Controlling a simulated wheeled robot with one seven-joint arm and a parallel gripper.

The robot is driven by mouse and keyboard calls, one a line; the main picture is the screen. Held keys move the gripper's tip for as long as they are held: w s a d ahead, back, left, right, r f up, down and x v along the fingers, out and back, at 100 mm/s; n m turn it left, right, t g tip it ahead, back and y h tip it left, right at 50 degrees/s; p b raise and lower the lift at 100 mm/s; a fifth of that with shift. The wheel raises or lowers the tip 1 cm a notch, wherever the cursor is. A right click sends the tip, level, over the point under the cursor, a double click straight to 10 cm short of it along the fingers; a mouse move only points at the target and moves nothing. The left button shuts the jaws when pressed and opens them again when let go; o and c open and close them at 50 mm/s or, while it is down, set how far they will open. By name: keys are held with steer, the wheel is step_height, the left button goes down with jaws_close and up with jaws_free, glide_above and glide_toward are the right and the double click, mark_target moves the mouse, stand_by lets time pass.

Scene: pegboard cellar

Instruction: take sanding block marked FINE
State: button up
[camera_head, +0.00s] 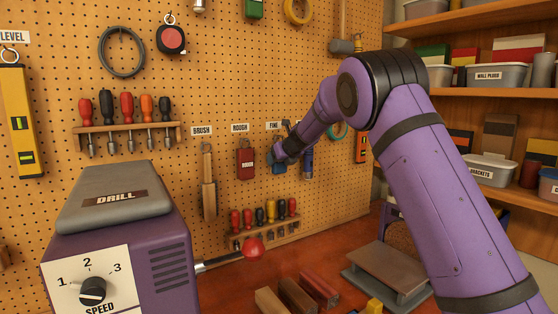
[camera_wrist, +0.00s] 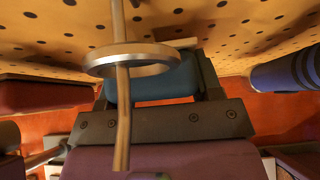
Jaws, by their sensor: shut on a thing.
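The blue sanding block (camera_head: 278,168) is at the pegboard, under the label FINE (camera_head: 273,126). My gripper (camera_head: 279,158) is at the block and covers part of it. In the wrist view the block (camera_wrist: 155,90) sits between my two fingers, which are shut on it. A metal ring (camera_wrist: 130,61) lies above the block in that view, and a metal hook (camera_wrist: 121,90) from the board passes through it. The block's own marking cannot be read.
A red block (camera_head: 245,162) hangs to the left under ROUGH, with a brush (camera_head: 208,185) beyond it. A blue-handled tool (camera_head: 307,162) hangs close on the right. Below are a screwdriver rack (camera_head: 262,234) and the bench (camera_head: 225,285) with a drill (camera_head: 115,235).

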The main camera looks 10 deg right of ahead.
steer(key=shift+r, duration=0.1)
steer(key=shift+r, duration=0.55)
steer(key=shift+s+d+r, duration=0.1)
steer(key=shift+s+r, duration=0.05)
steer(key=shift+s, duration=0.1)
steer(key=s+d, duration=0.2)
steer(key=s, duration=0.6)
steer(key=s+d, duration=0.3)
steer(key=s, duration=0.5)
steer(key=shift+s+d, duration=0.2)
steer(key=shift+s, duration=0.1)
steer(key=shift+o, duration=0.6)
steer(key=c, duration=0.4)
steer(key=shift+c, duration=0.2)
